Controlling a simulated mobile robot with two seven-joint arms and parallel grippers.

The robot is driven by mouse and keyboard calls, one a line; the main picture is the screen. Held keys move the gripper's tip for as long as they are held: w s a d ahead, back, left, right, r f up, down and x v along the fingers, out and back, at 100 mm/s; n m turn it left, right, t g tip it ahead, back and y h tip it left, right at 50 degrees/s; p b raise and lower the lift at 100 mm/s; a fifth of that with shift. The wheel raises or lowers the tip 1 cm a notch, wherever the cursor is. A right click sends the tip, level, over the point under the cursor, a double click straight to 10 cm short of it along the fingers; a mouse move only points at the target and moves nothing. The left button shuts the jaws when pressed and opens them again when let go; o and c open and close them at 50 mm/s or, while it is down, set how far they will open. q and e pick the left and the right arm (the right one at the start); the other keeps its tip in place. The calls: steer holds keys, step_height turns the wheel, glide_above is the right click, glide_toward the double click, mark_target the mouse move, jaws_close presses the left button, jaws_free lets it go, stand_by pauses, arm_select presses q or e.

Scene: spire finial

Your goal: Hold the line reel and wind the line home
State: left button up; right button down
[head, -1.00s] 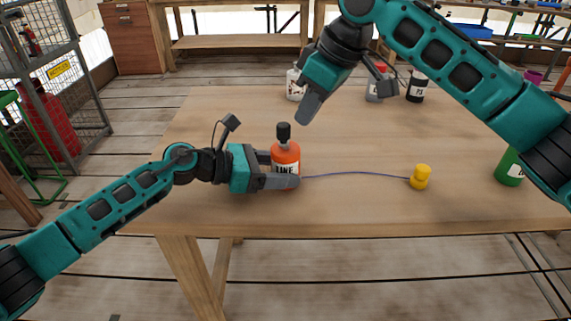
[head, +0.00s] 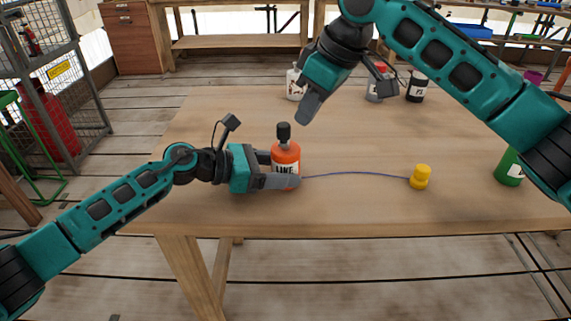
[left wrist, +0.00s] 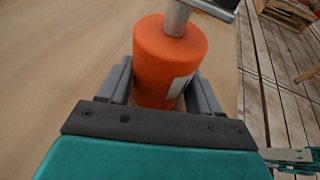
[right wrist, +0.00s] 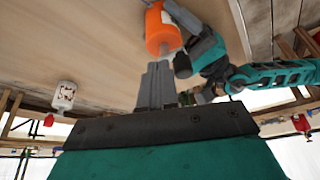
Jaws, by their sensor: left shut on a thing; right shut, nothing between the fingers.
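The line reel (head: 287,157) is an orange bottle-shaped body with a black knob on top and a label reading LINE. It stands upright on the table. My left gripper (head: 279,171) is shut on it, with one finger on each side; the left wrist view shows the reel (left wrist: 168,62) between the fingers. A thin blue line (head: 355,173) runs from the reel to a yellow float-like piece (head: 420,177) on the table at right. My right gripper (head: 306,106) is shut and empty, above and slightly right of the reel's knob, apart from it.
A green bottle (head: 509,167) stands at the right, partly behind my right arm. The table (head: 215,125) is bare left of the reel.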

mark_target(296, 154)
steer(key=shift+f, duration=0.2)
steer(key=shift+f, duration=1.3)
steer(key=shift+a, duration=0.15)
steer(key=shift+a, duration=0.65)
steer(key=shift+s+a, duration=0.1)
steer(key=shift+s, duration=0.1)
step_height(296, 154, up, 7)
stand_by(0.8)
steer(key=c, duration=1.8)
jaws_free()
